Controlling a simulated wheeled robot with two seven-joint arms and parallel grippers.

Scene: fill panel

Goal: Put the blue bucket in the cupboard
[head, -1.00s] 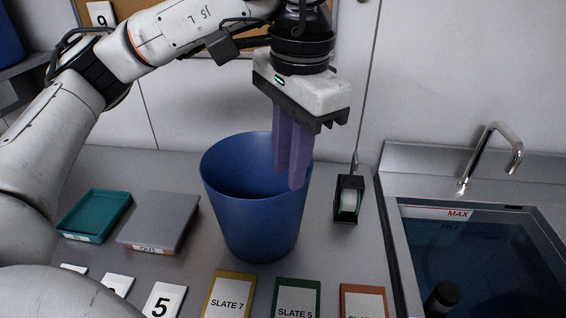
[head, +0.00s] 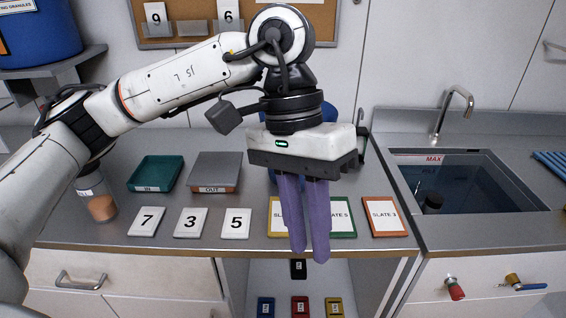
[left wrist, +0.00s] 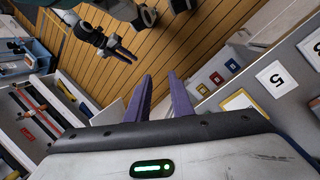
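The blue bucket (head: 330,114) stands on the counter in the head view, mostly hidden behind my left gripper; only bits of its blue wall show. My left gripper (head: 306,250) points down in front of the bucket, near the counter's front edge. Its two purple fingers are apart with nothing between them, as the left wrist view also shows (left wrist: 160,85). An open pale recess (head: 260,280) under the counter may be the cupboard; several coloured tags show in it. A dark gripper, seemingly my right one (left wrist: 122,52), shows in the left wrist view; its opening is unclear.
A teal tray (head: 156,172), a grey tray (head: 215,170), a jar (head: 98,196), number cards and framed slates (head: 384,215) lie on the counter. A sink with a tap (head: 455,105) is at right. A blue drum (head: 40,38) stands on the left shelf.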

